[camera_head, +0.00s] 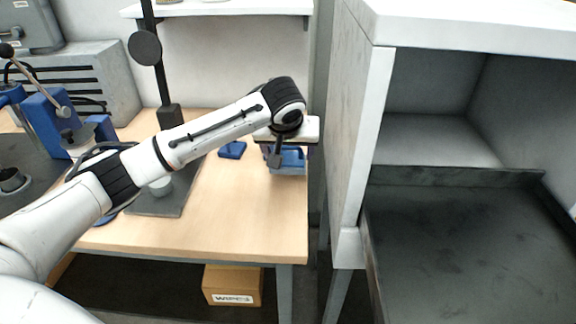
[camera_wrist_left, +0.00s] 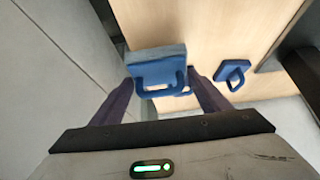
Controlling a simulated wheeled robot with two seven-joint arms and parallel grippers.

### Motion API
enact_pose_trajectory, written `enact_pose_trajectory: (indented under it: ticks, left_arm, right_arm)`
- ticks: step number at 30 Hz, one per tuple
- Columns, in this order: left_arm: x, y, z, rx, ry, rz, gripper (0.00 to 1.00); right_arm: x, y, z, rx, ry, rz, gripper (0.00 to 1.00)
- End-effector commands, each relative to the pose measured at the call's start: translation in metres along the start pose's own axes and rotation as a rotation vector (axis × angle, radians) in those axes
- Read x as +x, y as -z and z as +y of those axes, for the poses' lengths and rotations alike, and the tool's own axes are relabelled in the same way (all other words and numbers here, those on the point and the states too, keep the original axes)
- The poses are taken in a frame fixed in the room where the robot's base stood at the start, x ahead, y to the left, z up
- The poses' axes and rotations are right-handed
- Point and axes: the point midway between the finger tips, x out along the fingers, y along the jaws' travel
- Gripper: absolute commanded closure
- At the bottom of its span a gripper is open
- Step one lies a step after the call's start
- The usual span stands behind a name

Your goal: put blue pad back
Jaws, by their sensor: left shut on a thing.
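My left gripper (camera_head: 287,158) reaches over the right end of the wooden table. In the left wrist view its two fingers (camera_wrist_left: 163,82) close around the looped handle of a blue pad (camera_wrist_left: 157,66), a thick blue-grey block. The same held pad (camera_head: 289,170) shows below the gripper in the head view, partly hidden by it. I cannot tell whether the pad touches the table. Another small blue piece with a handle (camera_head: 232,149) lies on the table to the left, also in the left wrist view (camera_wrist_left: 232,73). My right gripper is not in view.
The wooden table (camera_head: 245,215) is clear in front of the gripper. A dark mat (camera_head: 160,205) with a white cup (camera_head: 160,187) lies to the left. A tall grey cabinet (camera_head: 350,120) with an open compartment and a dark tray (camera_head: 470,250) stands close on the right.

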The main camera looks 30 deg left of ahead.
Motion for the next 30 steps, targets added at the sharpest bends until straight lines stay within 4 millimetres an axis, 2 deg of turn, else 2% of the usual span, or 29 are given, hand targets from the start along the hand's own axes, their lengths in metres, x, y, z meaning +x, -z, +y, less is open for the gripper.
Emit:
enact_pose_trajectory:
  ticks: [10,21,22,24,30]
  left_arm:
    - [0.032,-0.021,-0.001,0.0,0.001,0.0,0.51]
    - [0.036,-0.024,0.0,0.0,-0.001,0.0,0.51]
    - [0.036,-0.024,0.0,0.0,-0.001,0.0,0.25]
    - [0.036,-0.024,0.0,0.0,-0.001,0.0,0.13]
    - [0.035,-0.023,0.0,0.0,-0.001,0.0,0.12]
  right_arm:
    - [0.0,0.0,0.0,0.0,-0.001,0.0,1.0]
    - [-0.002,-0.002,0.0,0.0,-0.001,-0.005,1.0]
    - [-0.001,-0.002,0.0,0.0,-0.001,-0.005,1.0]
    - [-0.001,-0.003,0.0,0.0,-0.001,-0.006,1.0]
    - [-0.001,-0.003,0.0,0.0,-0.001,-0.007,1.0]
